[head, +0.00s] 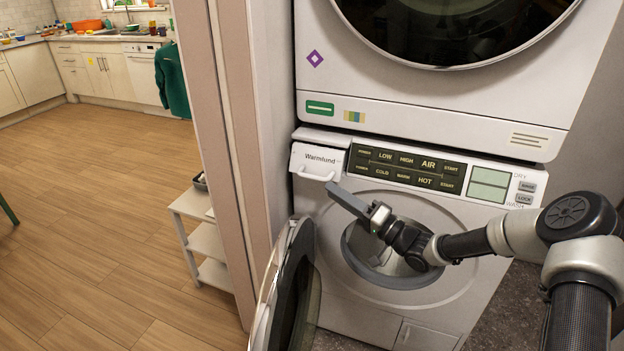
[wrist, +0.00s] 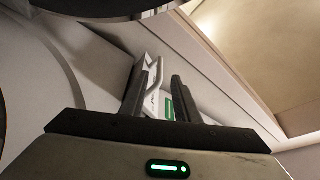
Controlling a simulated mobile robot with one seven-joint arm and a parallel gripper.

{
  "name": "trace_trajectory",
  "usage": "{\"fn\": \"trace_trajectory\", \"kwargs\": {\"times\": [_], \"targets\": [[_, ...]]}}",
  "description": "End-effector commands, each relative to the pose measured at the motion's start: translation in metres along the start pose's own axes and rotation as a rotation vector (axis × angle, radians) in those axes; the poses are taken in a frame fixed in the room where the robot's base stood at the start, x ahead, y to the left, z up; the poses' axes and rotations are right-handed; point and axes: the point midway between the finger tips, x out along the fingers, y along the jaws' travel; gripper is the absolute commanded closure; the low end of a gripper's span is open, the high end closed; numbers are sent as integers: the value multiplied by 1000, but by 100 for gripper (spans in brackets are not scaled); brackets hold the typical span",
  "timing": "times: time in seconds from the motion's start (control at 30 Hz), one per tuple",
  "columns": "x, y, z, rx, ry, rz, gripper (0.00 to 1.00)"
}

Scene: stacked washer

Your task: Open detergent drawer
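The detergent drawer (head: 312,158) is the white panel labelled Warmlund at the upper left of the lower washer's front, with a white bar handle (head: 316,176) along its bottom. It looks about flush with the washer, though a small gap is hard to judge. My gripper (head: 332,188) is just right of the handle and in front of the washer. In the wrist view, my gripper (wrist: 157,82) has its two dark fingers apart. The handle (wrist: 156,76) shows between and beyond the fingertips; I cannot tell whether they touch it.
The washer's round door (head: 289,300) hangs open to the left, below the drawer. The control panel (head: 408,168) is right of the drawer. A second machine (head: 430,112) is stacked above.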

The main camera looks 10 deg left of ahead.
Motion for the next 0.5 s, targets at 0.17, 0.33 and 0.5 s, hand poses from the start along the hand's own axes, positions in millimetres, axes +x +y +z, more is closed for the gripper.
{"fn": "trace_trajectory", "kwargs": {"times": [0.17, 0.33, 0.5], "targets": [[40, 1, 1, -2, -1, -2, 71], [68, 1, 1, 0, -1, 0, 71], [84, 0, 0, 0, 0, 1, 71]]}}
